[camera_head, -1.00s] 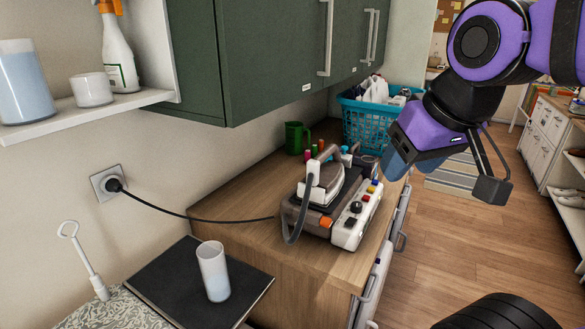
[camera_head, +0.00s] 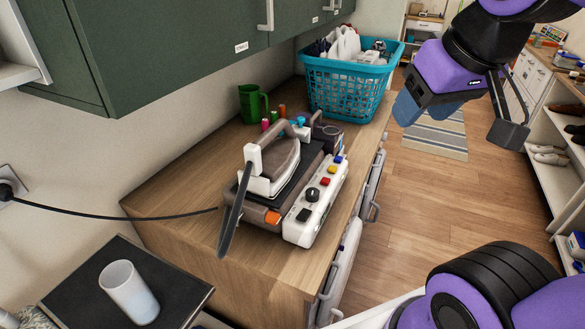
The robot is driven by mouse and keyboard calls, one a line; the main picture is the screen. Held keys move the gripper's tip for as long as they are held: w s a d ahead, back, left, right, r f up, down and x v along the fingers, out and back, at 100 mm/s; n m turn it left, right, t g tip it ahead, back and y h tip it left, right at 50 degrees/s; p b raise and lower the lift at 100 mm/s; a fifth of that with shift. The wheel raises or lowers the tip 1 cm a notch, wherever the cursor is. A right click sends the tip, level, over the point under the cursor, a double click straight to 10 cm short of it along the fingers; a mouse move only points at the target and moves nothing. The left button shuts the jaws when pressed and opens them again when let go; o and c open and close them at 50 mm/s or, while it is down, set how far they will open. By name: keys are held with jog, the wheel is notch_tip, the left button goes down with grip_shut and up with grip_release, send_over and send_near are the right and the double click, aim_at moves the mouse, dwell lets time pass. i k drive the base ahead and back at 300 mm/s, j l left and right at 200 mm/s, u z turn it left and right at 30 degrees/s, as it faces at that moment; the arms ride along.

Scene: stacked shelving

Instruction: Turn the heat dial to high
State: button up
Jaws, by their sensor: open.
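A steam iron (camera_head: 276,167) rests on its station (camera_head: 240,200) on the wooden counter. The station's white control panel (camera_head: 318,202) faces right and carries a black round dial (camera_head: 312,194) with coloured buttons near it. The dial's setting is too small to read. My gripper (camera_head: 457,117) is open and empty at the upper right, in the air to the right of the counter and well apart from the panel.
A teal laundry basket (camera_head: 347,90), a green mug (camera_head: 252,103) and several thread spools stand behind the iron. Green cabinets (camera_head: 180,50) overhang the counter (camera_head: 172,197) at the back. A black cord (camera_head: 150,216) runs left from the station.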

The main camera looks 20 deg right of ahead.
aim_at(312, 194)
jog(key=k+l+u, duration=0.1)
jog(key=u, duration=0.35)
jog(key=k+l+u, duration=0.15)
jog(key=u, duration=0.3)
jog(key=k+l+u, duration=0.15)
jog(key=u, duration=0.3)
jog(key=l, duration=0.1)
